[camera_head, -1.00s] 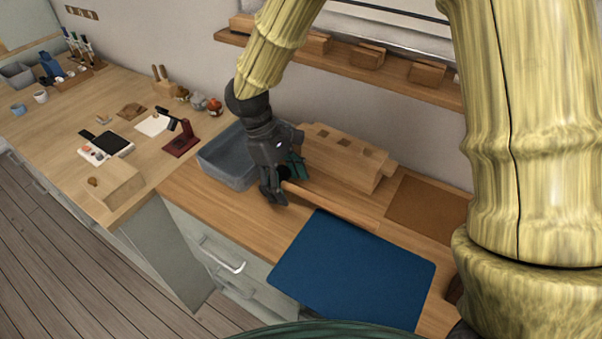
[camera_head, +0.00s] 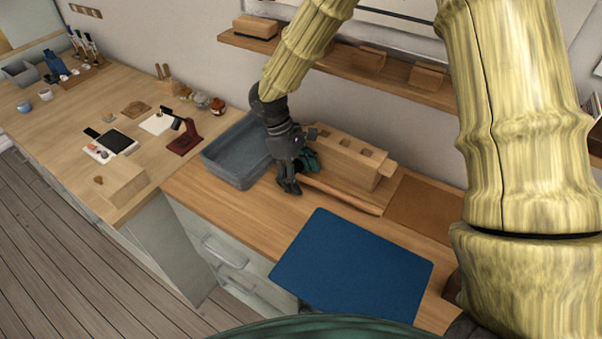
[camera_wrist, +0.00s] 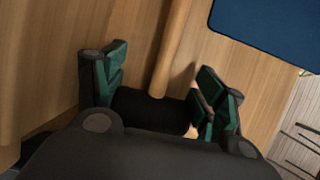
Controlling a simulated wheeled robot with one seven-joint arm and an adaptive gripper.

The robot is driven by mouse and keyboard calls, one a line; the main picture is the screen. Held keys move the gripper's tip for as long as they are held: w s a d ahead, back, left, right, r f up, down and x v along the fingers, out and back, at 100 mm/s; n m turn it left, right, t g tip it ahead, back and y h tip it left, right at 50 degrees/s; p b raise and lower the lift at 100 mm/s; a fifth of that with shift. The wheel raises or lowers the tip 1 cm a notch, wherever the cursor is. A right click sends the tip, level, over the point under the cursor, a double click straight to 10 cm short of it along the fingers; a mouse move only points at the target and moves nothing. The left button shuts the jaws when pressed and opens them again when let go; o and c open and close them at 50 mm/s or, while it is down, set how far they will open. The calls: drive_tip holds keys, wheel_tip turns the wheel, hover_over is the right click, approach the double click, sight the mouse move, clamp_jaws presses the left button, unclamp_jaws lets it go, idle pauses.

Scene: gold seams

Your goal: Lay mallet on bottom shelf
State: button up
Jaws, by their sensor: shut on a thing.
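The mallet has a black cylindrical head (camera_wrist: 148,110) and a long pale wooden handle (camera_wrist: 172,48). In the wrist view my gripper (camera_wrist: 160,80) has its green-padded fingers on both ends of the head, shut on it. In the head view my gripper (camera_head: 290,186) points down over the counter beside the slotted wooden block, and the handle (camera_head: 345,197) reaches right from it along the block's front. The gripper hides the mallet head there. Whether the mallet touches the counter is unclear. A wooden wall shelf (camera_head: 395,82) runs along the back; I cannot tell if it is the bottom shelf.
A slotted wooden block (camera_head: 345,160) stands right behind the handle. A grey tray (camera_head: 225,172) is left of the gripper. A blue mat (camera_head: 350,265) lies in front and a brown mat (camera_head: 425,208) to the right. Wooden blocks (camera_head: 365,58) sit on the wall shelf.

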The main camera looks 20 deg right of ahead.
drive_tip(key=shift+f, duration=0.1)
drive_tip(key=o, duration=0.9)
drive_tip(key=shift+c, duration=0.2)
